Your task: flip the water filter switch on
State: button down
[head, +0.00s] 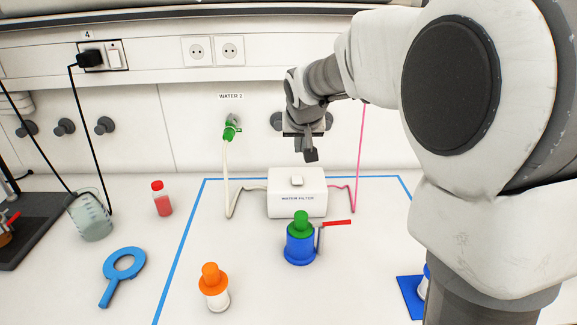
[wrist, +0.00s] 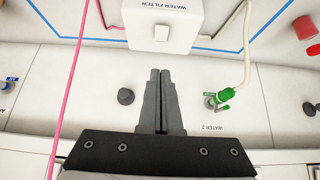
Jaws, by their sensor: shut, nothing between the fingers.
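The water filter (head: 312,207) is a white box labelled "WATER FILTER" on the bench, inside the blue tape outline. Its switch (head: 297,181) is a small pale rocker on the top face; I cannot tell its position.
A white hose runs from the green-fitted WATER 2 tap (head: 230,130) to the box's left; a pink hose (head: 361,130) runs from its right. A blue and green container (head: 300,244) stands in front, beside a red-handled part (head: 337,223). An orange-capped bottle (head: 214,290) stands front left.

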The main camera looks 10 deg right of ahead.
send_over(298, 181)
jog(key=f, duration=0.8)
jog(key=shift+s+a+f, duration=0.1)
jog(key=shift+s+f, duration=0.05)
jog(key=shift+s, duration=0.2)
jog(key=shift+s+f, duration=0.2)
jog(key=shift+f, duration=0.45)
jog(key=shift+s+f, duration=0.15)
jog(key=shift+f, duration=1)
jog(key=shift+b, duration=0.3)
jog(key=shift+a+f+b, duration=0.1)
jog(key=shift+f+b, duration=0.1)
jog(key=shift+b, duration=0.15)
jog(key=f+b, duration=0.1)
jog(key=b, duration=0.3)
jog(key=shift+s+t, duration=0.2)
jog(key=shift+t, duration=0.2)
jog(key=shift+r, duration=0.4)
jog(key=shift+r+p, duration=0.1)
jog(key=shift+p, duration=0.25)
